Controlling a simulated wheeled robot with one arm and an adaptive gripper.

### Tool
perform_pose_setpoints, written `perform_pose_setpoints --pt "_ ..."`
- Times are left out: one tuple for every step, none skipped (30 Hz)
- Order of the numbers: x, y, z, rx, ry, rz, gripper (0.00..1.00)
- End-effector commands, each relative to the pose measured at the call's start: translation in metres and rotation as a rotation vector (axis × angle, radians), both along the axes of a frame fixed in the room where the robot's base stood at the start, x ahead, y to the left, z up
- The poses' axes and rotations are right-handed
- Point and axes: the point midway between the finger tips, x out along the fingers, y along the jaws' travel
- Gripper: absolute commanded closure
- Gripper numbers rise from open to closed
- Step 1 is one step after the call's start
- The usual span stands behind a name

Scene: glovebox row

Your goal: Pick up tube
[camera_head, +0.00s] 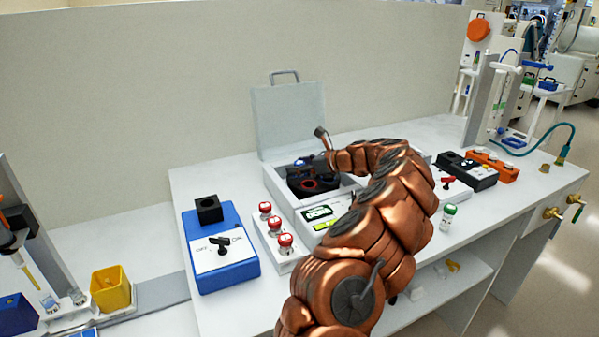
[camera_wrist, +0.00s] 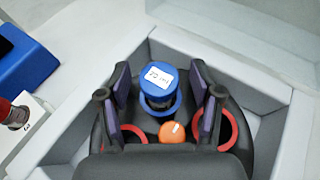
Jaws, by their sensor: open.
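A tube with a round blue cap (camera_wrist: 158,80) and a white label stands in the dark rotor (camera_wrist: 262,140) in the wrist view. My gripper (camera_wrist: 160,88) is open, with one finger to the left of the cap and one to the right. Gaps show between the cap and both fingers. The tube's body below the cap is mostly hidden. In the head view the rotor (camera_head: 305,187) sits inside the open white box (camera_head: 277,182), with my gripper (camera_head: 322,163) low over it.
An orange knob (camera_wrist: 172,132) sits beside the blue cap, with red-rimmed openings on either side. The box walls surround the rotor closely. The raised lid (camera_head: 290,115) stands behind.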

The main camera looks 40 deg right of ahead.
Motion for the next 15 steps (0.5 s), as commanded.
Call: perform_pose_setpoints --pt "-0.0001 0.0 0.0002 0.0 0.0 0.0 0.35" --pt "-0.0002 0.0 0.0003 0.0 -0.001 0.0 0.35" --pt "-0.0002 0.0 0.0003 0.0 -0.001 0.0 0.36" --pt "-0.0002 0.0 0.0003 0.0 -0.001 0.0 0.39" --pt "-0.0003 0.0 0.0004 0.0 -0.001 0.0 0.43" --pt "-0.0002 0.0001 0.0003 0.0 -0.001 0.0 0.47" --pt "-0.0002 0.0001 0.0003 0.0 0.0 0.0 0.5" --pt "-0.0002 0.0002 0.0004 0.0 -0.001 0.001 0.53" --pt "-0.0002 0.0003 0.0004 0.001 -0.001 0.001 0.57" --pt "-0.0002 0.0003 0.0004 0.001 -0.001 0.001 0.6" --pt "-0.0003 0.0002 0.0003 0.001 -0.001 0.001 0.63" --pt "-0.0003 0.0002 0.0004 0.0 -0.001 0.001 0.68" --pt "-0.0003 0.0002 0.0004 0.0 -0.001 0.001 0.71" --pt "-0.0003 0.0002 0.0004 0.0 -0.001 0.001 0.74" --pt "-0.0003 0.0002 0.0004 0.0 -0.001 0.001 0.78"
